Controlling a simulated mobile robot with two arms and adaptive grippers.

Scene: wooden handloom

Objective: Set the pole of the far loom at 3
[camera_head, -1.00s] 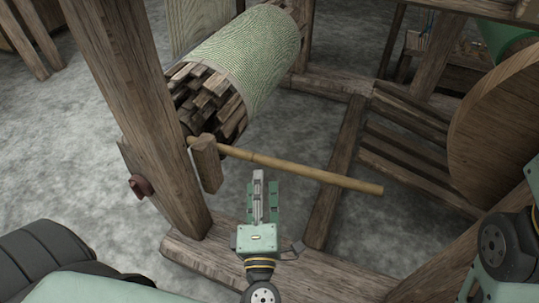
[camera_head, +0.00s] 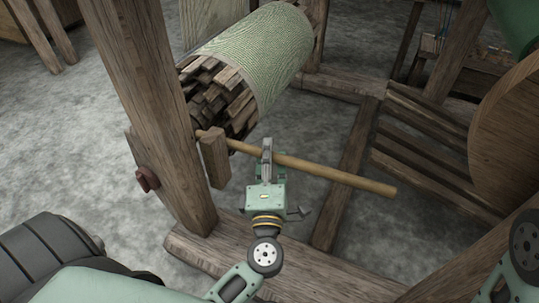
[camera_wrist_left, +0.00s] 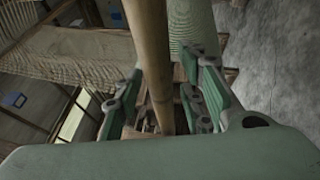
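The pole (camera_head: 340,175) is a light bamboo-coloured rod. In the head view it runs from the wooden block (camera_head: 215,158) beside the loom post, slanting down to a free end at the right. My left gripper (camera_head: 267,150) is at the pole's left-middle part, overlapping it. In the left wrist view the pole (camera_wrist_left: 150,45) passes lengthwise between the two fingers of my left gripper (camera_wrist_left: 165,88). The fingers stand apart, with gaps seen beside the pole. My right gripper is not in view; only part of an arm shows at the lower right.
The green cloth roll (camera_head: 265,50) with wooden slats at its end lies behind the pole. A low beam (camera_head: 290,262) runs below. A large wooden disc (camera_head: 515,140) is at the right.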

